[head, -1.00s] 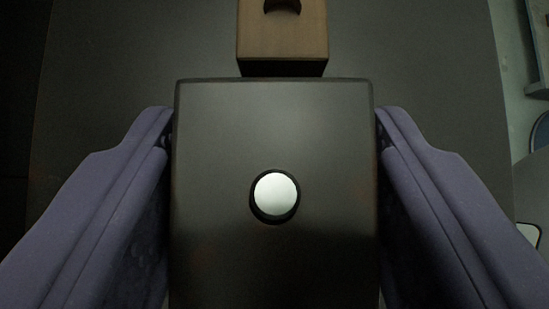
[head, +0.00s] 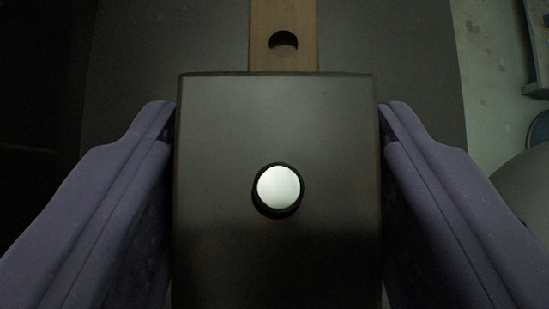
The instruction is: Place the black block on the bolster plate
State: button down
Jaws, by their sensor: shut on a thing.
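The black block (head: 275,125) fills the lower middle of the head view, with a round hole near its centre that shows a bright white disc. My gripper (head: 277,112) is shut on the block, with one purple finger at its left side and one at its right side. Behind the block lies a wide dark grey flat surface (head: 390,60); I cannot tell whether it is the bolster plate. The block hides the part of the scene straight below it.
A brown wooden-looking piece (head: 262,40) with a dark round hole lies beyond the block at the top middle. A pale floor (head: 485,85) shows at the right, with a grey rounded thing (head: 525,180) on that side. The left edge is very dark.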

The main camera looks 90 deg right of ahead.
jog(key=shift+r, duration=0.45)
jog(key=s, duration=0.2)
jog(key=s+a, duration=0.1)
jog(key=s, duration=0.2)
jog(key=s+a, duration=0.1)
jog(key=s, duration=0.2)
jog(key=shift+a+r, duration=0.15)
jog(key=shift+r, duration=0.05)
jog(key=s+a+b, duration=0.1)
jog(key=s+b, duration=0.6)
jog(key=b, duration=0.2)
jog(key=shift+s+a+r, duration=0.25)
jog(key=shift+a+r, duration=0.15)
jog(key=shift+r, duration=0.05)
